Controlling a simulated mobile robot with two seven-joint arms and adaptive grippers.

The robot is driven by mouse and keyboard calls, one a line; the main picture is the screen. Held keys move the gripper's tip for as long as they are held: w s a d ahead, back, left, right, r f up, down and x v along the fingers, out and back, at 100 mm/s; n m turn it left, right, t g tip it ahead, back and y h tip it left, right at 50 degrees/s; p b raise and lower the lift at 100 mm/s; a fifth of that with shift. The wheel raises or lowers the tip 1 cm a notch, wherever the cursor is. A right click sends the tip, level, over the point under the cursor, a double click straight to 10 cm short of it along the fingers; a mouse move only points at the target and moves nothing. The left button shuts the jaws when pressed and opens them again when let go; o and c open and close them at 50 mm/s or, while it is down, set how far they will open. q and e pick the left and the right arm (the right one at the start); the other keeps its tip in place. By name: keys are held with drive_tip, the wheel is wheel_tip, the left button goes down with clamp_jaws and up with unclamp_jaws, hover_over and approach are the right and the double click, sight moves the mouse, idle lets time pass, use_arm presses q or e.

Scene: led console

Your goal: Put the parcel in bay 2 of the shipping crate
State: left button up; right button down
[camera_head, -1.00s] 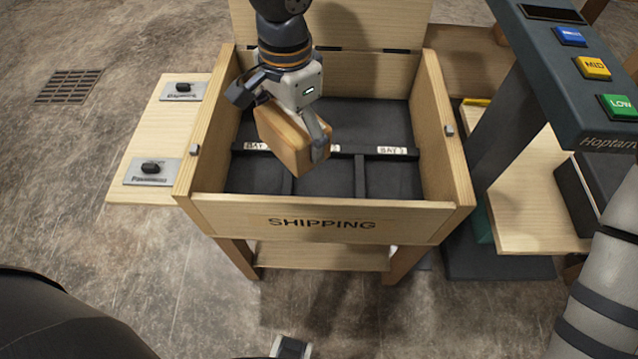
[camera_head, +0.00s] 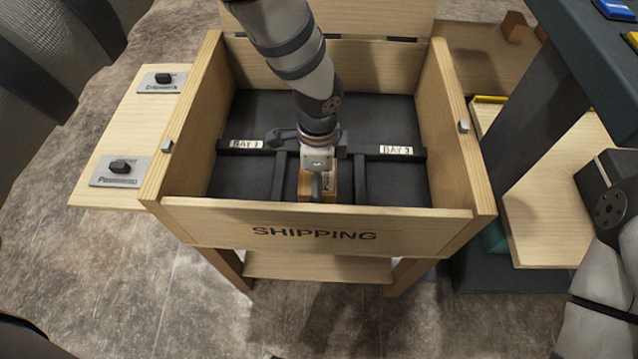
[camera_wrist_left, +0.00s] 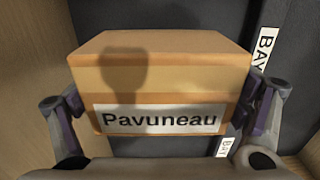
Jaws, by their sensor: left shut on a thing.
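The shipping crate (camera_head: 190,222) stands open, with dark dividers and floor. Labels BAY 1 (camera_head: 246,144) and BAY 3 (camera_head: 396,150) show on the cross divider; the middle label is hidden behind my arm. The parcel (camera_wrist_left: 165,75), a brown box with a white Pavuneau label, is in my left gripper (camera_head: 318,186), whose fingers close on its two sides. In the head view the parcel (camera_head: 304,188) shows only in part, low in the front middle compartment between the two short dividers. I cannot tell if it touches the floor. My right gripper is outside the view.
The raised lid (camera_head: 390,18) is behind the crate. A side shelf with two knob plates (camera_head: 120,170) is at the left. The dark console (camera_head: 560,50) with coloured buttons and a lower wooden shelf (camera_head: 540,200) stands at the right. The compartments under BAY 1 and BAY 3 look empty.

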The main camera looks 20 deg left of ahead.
use_arm(q)
drive_tip(key=shift+f, duration=1.3)
drive_tip(key=o, duration=1.2)
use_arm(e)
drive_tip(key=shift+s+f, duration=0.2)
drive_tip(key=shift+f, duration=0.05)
use_arm(q)
wheel_tip(320, 180, up, 12)
drive_tip(key=shift+r+p, duration=0.15)
drive_tip(key=shift+p, duration=0.7)
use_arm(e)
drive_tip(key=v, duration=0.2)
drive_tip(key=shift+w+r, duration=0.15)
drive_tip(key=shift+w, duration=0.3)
